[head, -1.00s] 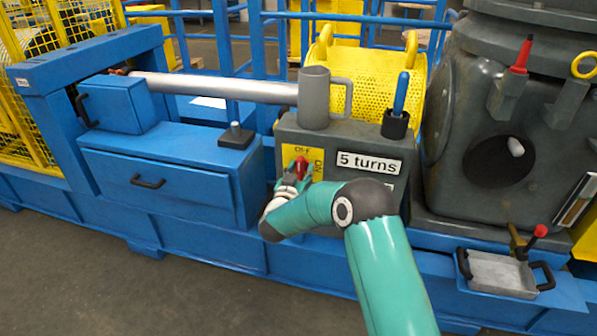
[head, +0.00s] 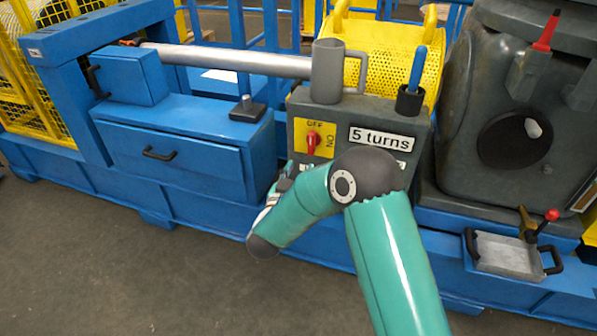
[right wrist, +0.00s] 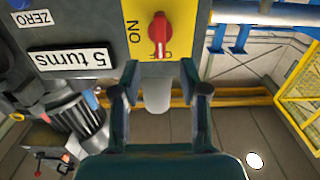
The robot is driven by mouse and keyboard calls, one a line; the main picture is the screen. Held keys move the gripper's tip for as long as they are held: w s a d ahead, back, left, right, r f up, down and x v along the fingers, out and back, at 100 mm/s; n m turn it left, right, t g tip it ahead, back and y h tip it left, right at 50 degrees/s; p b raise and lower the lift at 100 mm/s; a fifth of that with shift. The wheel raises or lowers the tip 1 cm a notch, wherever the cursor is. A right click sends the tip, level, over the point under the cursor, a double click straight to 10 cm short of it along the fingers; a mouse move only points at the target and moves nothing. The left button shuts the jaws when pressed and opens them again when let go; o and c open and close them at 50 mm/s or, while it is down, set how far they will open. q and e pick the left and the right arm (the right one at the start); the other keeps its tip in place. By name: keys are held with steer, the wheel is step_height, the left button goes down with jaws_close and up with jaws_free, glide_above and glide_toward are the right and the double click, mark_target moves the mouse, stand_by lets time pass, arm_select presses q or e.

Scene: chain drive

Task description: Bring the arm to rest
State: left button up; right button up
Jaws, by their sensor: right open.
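My right gripper (head: 283,182) is in front of the grey control box (head: 420,132), low and left of its switch, partly hidden behind my own wrist and forearm. In the right wrist view its two fingers (right wrist: 162,95) are apart with nothing held between them. The red rotary switch (head: 311,140) sits on a yellow OFF/ON plate, its handle upright in line with OFF. The switch (right wrist: 160,35) also shows in the right wrist view, beyond the fingertips and apart from them. My left gripper is not in view.
A blue drawer unit (head: 170,155) is at left. A metal tray (head: 508,255) is at lower right. The floor in front (head: 90,260) is clear.

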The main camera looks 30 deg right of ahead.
stand_by(0.5)
step_height(320, 180, down, 10)
steer(key=s+d+n+y, duration=0.1)
steer(key=s+n+y, duration=0.2)
steer(key=s+a+f+n+g+y, duration=0.2)
steer(key=s+a+f+g+y, duration=0.1)
steer(key=s+a+f+y, duration=0.55)
steer(key=s+a+f+n+g+y, duration=0.25)
steer(key=s+a+f, duration=0.35)
steer(key=f, duration=0.5)
steer(key=s+a+f+g+y, duration=0.1)
steer(key=s+a+g+y, duration=0.1)
steer(key=s+a+g, duration=0.3)
steer(key=s+a+g+y, duration=0.1)
steer(key=s+a+y, duration=0.15)
steer(key=s, duration=0.45)
step_height(320, 180, up, 20)
steer(key=p, duration=2)
steer(key=shift+w+h, duration=0.15)
steer(key=shift+h, duration=0.2)
